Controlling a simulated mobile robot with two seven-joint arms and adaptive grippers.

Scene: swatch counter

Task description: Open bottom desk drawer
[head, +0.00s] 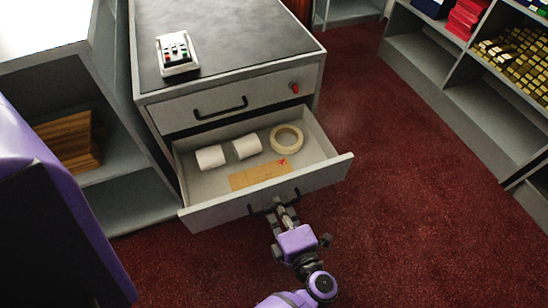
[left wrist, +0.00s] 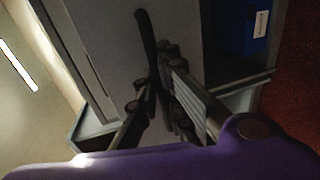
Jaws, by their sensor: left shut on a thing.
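The grey desk (head: 225,40) has two drawers in view. The bottom drawer (head: 220,213) is pulled well out, its inside showing. The top drawer (head: 180,118) is closed, with a black handle (head: 220,106). My left gripper (head: 284,208) is at the front of the bottom drawer, shut on its black handle (head: 262,208). In the left wrist view, the fingers (left wrist: 155,108) close around the dark handle (left wrist: 147,45) against the grey drawer front. My right gripper is not in view.
The open drawer holds two white rolls (head: 210,157), a tape ring (head: 286,138) and a brown envelope (head: 260,175). A white calculator-like device (head: 177,54) lies on the desk top. Shelves (head: 440,80) stand at right, a shelf unit (head: 125,200) at left. Red carpet (head: 420,220) is clear.

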